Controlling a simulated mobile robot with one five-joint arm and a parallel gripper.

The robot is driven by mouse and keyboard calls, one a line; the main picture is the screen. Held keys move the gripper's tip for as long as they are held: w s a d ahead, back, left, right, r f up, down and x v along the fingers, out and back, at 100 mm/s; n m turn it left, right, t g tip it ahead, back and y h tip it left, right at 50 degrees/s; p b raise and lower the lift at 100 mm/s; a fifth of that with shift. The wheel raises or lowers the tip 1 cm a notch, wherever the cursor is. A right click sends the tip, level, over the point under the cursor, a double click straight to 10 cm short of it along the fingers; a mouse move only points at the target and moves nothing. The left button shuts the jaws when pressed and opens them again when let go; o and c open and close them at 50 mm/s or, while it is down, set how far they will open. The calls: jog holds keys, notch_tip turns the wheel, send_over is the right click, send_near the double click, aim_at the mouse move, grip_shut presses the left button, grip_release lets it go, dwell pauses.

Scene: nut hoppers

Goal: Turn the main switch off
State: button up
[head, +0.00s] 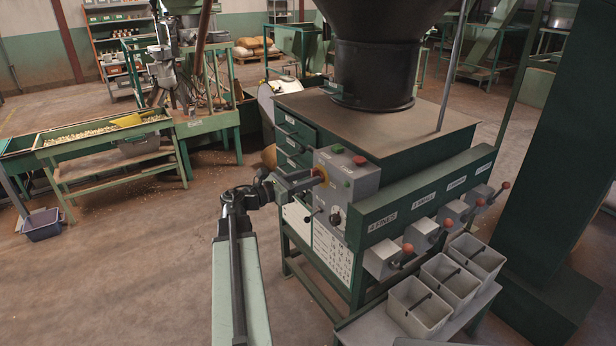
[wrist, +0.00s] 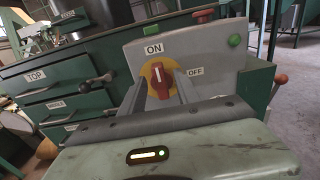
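The main switch is a red rotary knob on a round yellow plate (wrist: 160,80), on a grey control box. Its handle stands roughly upright, its top toward the ON label (wrist: 153,48). The OFF label (wrist: 195,71) is to its right. In the head view the yellow plate (head: 321,176) is partly hidden by my gripper (head: 312,178). In the wrist view my gripper (wrist: 164,76) has its two fingers apart, one on each side of the red knob, with small gaps showing. Whether the fingertips touch it is hard to see.
The box also carries a red button (head: 359,160), a green button (head: 338,149) and a black knob (head: 335,218). Several red-tipped levers (head: 408,248) and grey bins (head: 418,306) are to the right. Drawers (wrist: 65,105) are left of the box.

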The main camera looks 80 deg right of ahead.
grip_shut()
jog(key=shift+s+a+f+m+b, duration=0.15)
jog(key=shift+s+f+m+b, duration=0.1)
jog(key=shift+m, duration=2.75)
jog(key=shift+s+a+f+m+b, duration=0.15)
jog(key=shift+f+m+b, duration=0.1)
jog(key=shift+m, duration=2.75)
jog(key=shift+s+a+f+m+b, duration=0.15)
jog(key=shift+f+m+b, duration=0.1)
jog(key=shift+m, duration=2.75)
